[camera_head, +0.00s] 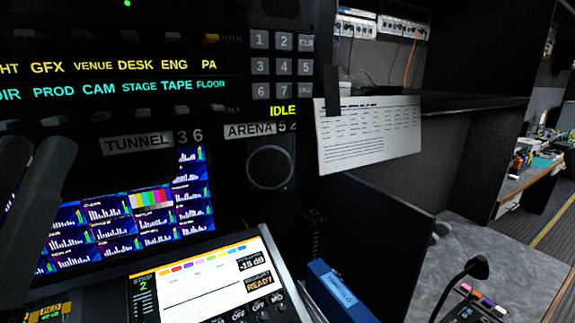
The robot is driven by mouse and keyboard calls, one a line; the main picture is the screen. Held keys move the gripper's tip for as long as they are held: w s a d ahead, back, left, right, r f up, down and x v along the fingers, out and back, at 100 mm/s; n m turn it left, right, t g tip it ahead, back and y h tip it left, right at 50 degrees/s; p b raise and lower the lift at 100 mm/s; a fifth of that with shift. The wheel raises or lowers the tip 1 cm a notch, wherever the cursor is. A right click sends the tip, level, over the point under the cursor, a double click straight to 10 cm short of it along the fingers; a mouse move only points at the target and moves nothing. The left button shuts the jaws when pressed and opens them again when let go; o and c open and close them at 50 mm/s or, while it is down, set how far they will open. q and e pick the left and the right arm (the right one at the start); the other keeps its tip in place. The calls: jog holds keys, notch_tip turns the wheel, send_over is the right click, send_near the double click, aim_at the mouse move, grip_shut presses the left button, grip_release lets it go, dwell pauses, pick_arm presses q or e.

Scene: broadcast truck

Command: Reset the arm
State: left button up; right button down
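My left gripper (37,150) shows at the left edge as two dark grey fingers pointing up. They stand apart with a gap between them, and I see nothing held in it. The fingers are in front of the dark intercom panel and the left side of the screen with bar meters (135,215). I cannot tell whether they touch anything. The rest of the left arm is cut off by the picture edge. My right gripper is not in view.
A keypad (282,67) and a round speaker (270,167) are on the panel. A lit control screen (205,280) is below. A paper sheet (368,135), dark monitor (375,240), blue box (340,290) and gooseneck microphone (477,267) are to the right. Grey desk (510,265) is partly clear.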

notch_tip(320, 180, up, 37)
jog(key=p, duration=3.3)
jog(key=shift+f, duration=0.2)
